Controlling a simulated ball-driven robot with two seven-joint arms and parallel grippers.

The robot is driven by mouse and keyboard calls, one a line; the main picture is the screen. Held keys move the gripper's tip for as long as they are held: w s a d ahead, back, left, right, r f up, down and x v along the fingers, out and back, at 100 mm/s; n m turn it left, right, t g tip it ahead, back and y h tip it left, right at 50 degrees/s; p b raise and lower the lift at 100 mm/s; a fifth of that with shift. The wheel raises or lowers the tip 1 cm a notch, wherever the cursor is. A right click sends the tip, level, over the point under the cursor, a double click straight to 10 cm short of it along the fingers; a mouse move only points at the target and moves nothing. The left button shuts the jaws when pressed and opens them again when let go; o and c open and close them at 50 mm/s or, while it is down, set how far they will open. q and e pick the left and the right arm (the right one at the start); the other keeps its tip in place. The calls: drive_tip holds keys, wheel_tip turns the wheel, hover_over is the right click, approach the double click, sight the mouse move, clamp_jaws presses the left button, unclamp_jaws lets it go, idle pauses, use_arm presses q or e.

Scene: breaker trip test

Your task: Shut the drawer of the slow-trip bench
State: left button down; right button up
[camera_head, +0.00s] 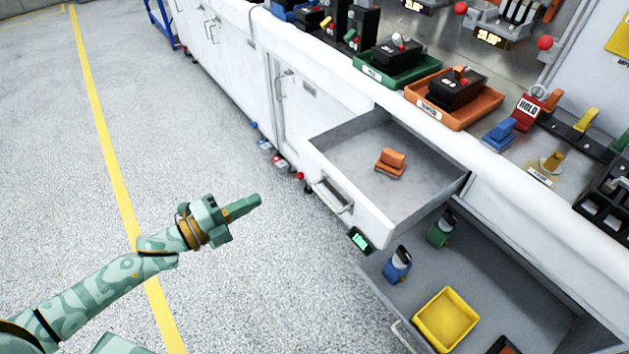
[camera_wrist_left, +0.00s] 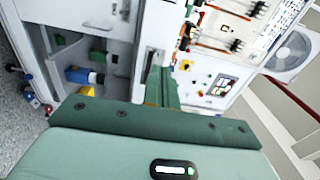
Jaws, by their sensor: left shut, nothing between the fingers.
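An upper drawer (camera_head: 330,150) of the white bench stands pulled out, with an orange block-shaped item (camera_head: 391,163) lying in it. Its handle (camera_head: 333,196) is on the front panel facing my left arm. Below it, a lower drawer (camera_head: 490,265) is also out, holding a yellow bin (camera_head: 445,318), a blue item (camera_head: 397,264) and a green item (camera_head: 440,228). I cannot tell from a label which drawer belongs to the slow-trip bench. My left gripper (camera_head: 256,199) is shut and empty, to the left of the upper drawer's handle and apart from it. My right gripper is not in view.
On the bench top are a green tray (camera_head: 388,72) and an orange tray (camera_head: 455,112), each with a black breaker, and a blue clamp-like item (camera_head: 499,134). A small green-lit display (camera_head: 360,240) sits below the drawer front. The floor around my left arm is clear.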

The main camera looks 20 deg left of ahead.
sight(315, 168)
use_arm(q)
drive_tip(key=b+x, duration=0.2)
drive_tip(key=x, duration=1)
drive_tip(key=shift+w+d+f, duration=0.1)
drive_tip(key=shift+w+f, duration=0.1)
drive_tip(key=shift+w, duration=0.15)
drive_tip(key=shift+w+d, duration=0.45)
drive_tip(key=shift+w, duration=0.05)
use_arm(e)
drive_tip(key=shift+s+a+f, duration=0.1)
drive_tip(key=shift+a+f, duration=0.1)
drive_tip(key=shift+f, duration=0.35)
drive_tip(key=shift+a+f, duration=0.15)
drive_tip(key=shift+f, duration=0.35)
use_arm(q)
drive_tip(key=shift+r, duration=0.1)
